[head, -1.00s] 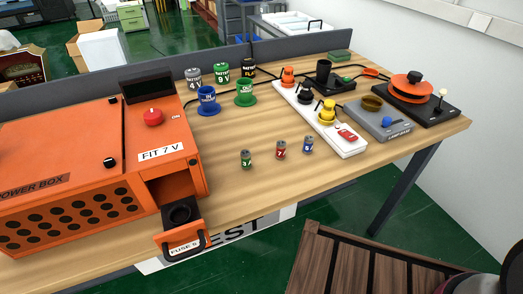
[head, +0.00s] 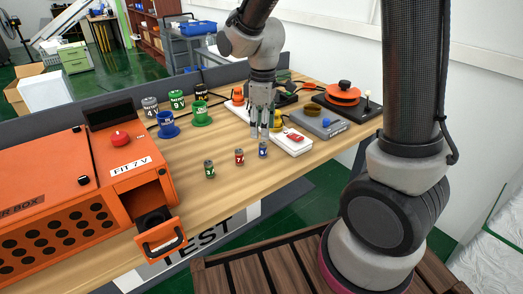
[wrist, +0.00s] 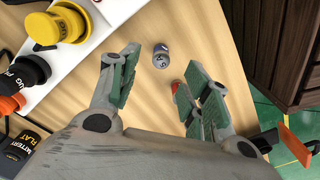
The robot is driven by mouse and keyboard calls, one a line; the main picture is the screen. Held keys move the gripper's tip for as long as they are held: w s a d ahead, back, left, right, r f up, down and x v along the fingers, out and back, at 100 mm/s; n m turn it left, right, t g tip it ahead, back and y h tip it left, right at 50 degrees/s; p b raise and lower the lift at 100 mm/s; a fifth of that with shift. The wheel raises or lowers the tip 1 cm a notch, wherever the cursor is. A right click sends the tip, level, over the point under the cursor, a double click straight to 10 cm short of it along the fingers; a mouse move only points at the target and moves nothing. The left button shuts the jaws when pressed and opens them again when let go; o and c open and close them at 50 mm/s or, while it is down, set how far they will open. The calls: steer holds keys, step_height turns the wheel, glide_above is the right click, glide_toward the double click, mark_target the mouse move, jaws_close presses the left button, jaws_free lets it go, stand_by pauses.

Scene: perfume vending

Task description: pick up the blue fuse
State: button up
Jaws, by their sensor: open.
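The blue fuse (head: 262,149) stands upright on the wooden table, the rightmost of three small fuses in a row. In the wrist view the blue fuse (wrist: 161,56) shows its grey top, ahead of the gap between my fingertips. My gripper (head: 260,131) points down just behind and above the blue fuse, apart from it. In the wrist view my gripper (wrist: 166,68) has its green-padded fingers spread and holds nothing.
The red fuse (head: 239,156) and green fuse (head: 209,169) stand to the left. The white power strip (head: 292,142) lies close behind and to the right. The orange power box (head: 90,190) with its open drawer (head: 160,238) fills the left. The table front is clear.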

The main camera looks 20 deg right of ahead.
mark_target(262, 143)
step_height(262, 143, down, 8)
steer(key=shift+a+f, duration=0.1)
steer(key=c, duration=1)
